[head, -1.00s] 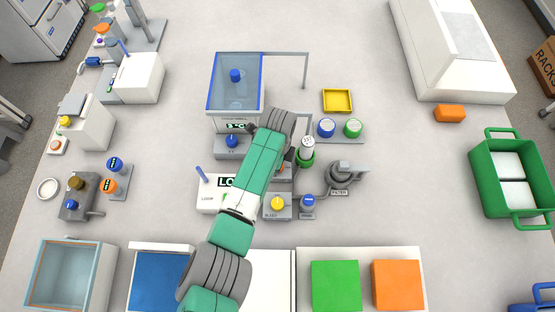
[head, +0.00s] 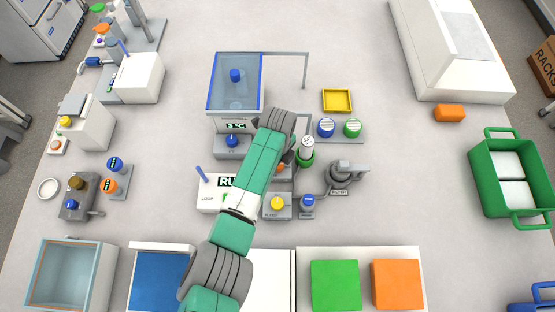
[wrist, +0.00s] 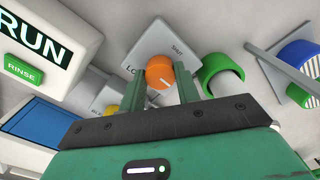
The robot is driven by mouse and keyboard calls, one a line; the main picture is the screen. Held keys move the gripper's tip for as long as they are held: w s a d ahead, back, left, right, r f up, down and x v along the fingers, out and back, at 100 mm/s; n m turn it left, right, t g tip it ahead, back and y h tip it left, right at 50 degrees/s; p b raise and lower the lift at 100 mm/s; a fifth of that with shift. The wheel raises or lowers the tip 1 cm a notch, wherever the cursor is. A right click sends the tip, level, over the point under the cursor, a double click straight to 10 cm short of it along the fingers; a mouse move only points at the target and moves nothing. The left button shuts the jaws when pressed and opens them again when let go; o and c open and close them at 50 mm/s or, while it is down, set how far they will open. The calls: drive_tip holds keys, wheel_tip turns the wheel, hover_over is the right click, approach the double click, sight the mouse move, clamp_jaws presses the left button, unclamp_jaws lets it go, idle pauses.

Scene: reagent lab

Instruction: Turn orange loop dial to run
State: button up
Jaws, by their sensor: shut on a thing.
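The orange loop dial (wrist: 159,70) sits on a light grey panel (wrist: 158,42) in the wrist view. A SHUT label shows above it, and a label starting LO is partly hidden at its left. A white mark on the dial points down and right in that view. My gripper (wrist: 160,84) is shut on the dial, one green finger on each side. In the head view my arm hides most of the dial. The white loop unit (head: 208,186) has a display (wrist: 42,38) that reads RUN in the wrist view.
A green-ringed white part (wrist: 222,75) stands close right of the dial. A yellow dial (head: 277,203) and a small blue-topped unit (head: 308,200) stand in front. A blue dial (head: 232,141) is to the left. The filter unit (head: 343,174) stands at right.

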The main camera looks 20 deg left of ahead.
drive_tip(key=shift+r, duration=0.1)
drive_tip(key=o, duration=1)
wheel_tip(320, 180, up, 8)
drive_tip(key=shift+f+p, duration=0.15)
drive_tip(key=shift+p, duration=0.25)
